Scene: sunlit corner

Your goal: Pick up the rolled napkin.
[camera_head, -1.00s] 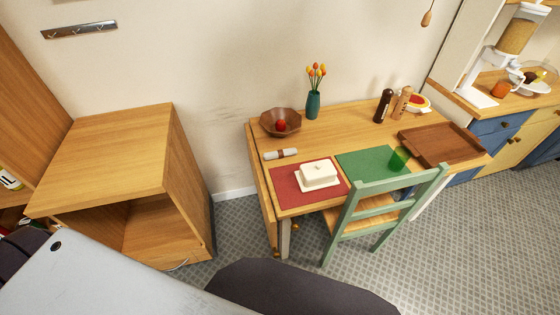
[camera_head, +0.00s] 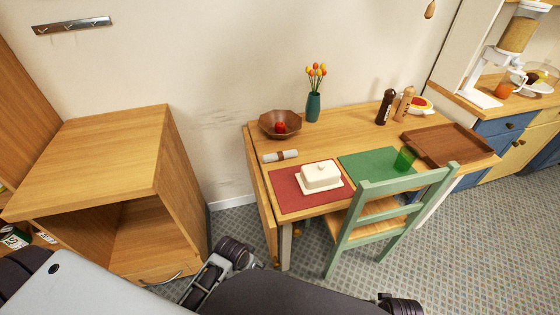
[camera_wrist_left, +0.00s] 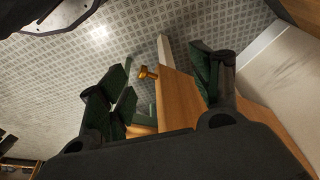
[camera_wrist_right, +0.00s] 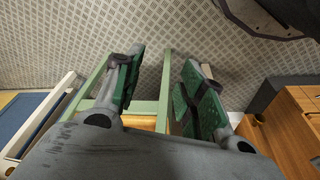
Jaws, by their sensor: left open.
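The rolled napkin (camera_head: 280,156), white with a brown band, lies on the left end of the wooden table (camera_head: 345,133), behind the red placemat (camera_head: 289,196). My left gripper (camera_head: 222,272) is low in the head view, in front of and below the table's left end, well apart from the napkin. In the left wrist view the left gripper (camera_wrist_left: 165,85) has its fingers spread and empty, with the table leg and a knob beyond. My right gripper (camera_wrist_right: 160,85) is open and empty in the right wrist view, with the green chair beyond. Neither wrist view shows the napkin.
A wooden bowl (camera_head: 270,125) with a red fruit and a teal vase (camera_head: 313,108) stand behind the napkin. A white butter dish (camera_head: 320,176) sits on the red placemat. The green chair (camera_head: 393,184) stands at the front edge. A wooden cabinet (camera_head: 95,155) is at left.

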